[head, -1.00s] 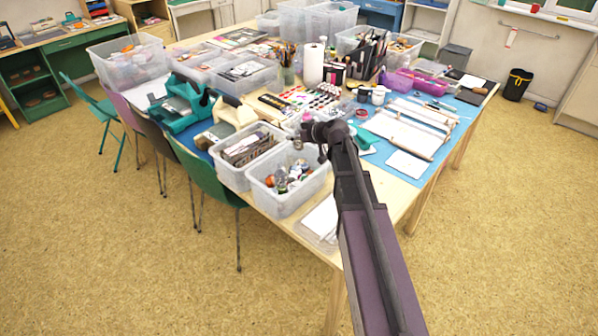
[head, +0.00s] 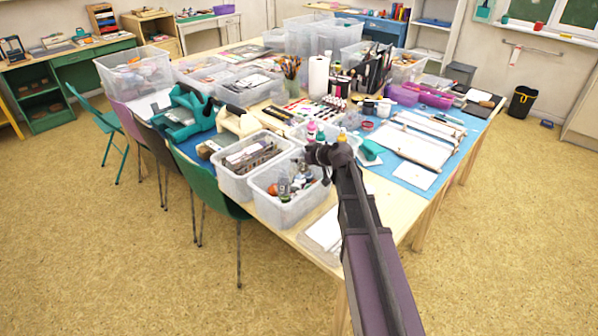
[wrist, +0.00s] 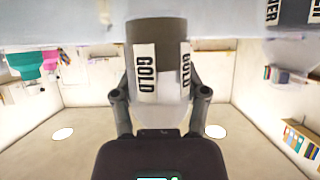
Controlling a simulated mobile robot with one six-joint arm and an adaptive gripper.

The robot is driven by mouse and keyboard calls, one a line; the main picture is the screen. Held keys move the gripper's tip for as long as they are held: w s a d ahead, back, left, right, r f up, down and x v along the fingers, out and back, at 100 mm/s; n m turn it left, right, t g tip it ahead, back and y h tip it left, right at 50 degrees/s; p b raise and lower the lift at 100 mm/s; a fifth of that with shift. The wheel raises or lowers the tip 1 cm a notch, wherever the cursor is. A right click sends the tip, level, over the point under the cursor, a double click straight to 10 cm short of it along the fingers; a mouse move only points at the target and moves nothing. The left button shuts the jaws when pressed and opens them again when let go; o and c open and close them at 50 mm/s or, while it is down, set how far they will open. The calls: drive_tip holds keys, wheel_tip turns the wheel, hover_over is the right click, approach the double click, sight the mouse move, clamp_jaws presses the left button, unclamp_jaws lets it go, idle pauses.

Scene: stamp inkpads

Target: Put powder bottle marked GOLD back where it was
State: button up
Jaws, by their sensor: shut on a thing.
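My gripper (wrist: 160,95) is shut on a bottle (wrist: 160,72) with a dark grey band, a pale translucent part and white labels reading GOLD. The bottle sits between the two fingers in the wrist view, which appears upside down. In the head view my gripper (head: 322,158) is at the right rear edge of a clear bin (head: 282,213) of bottles. The held bottle is not clearly visible there, and I cannot tell whether it touches anything.
Small bottles with pink (head: 311,128) and yellow (head: 342,134) tops stand just behind my gripper. A second clear bin (head: 237,187) adjoins on the left. A teal item (head: 370,150) and a blue mat (head: 405,172) lie to the right. Bare table shows at the front right.

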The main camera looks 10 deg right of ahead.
sight(300, 166)
drive_tip(key=shift+f, duration=0.1)
idle(0.3)
drive_tip(key=shift+f+b, duration=1.85)
drive_tip(key=shift+b, duration=0.05)
drive_tip(key=shift+f, duration=0.1)
drive_tip(key=o, duration=1.2)
drive_tip(key=shift+s+d+r, duration=0.1)
drive_tip(key=shift+s+r, duration=0.05)
drive_tip(key=shift+r, duration=0.15)
drive_tip(key=p+v, duration=0.6)
drive_tip(key=v, duration=0.5)
drive_tip(key=shift+s+d, duration=0.2)
drive_tip(key=shift+s, duration=0.05)
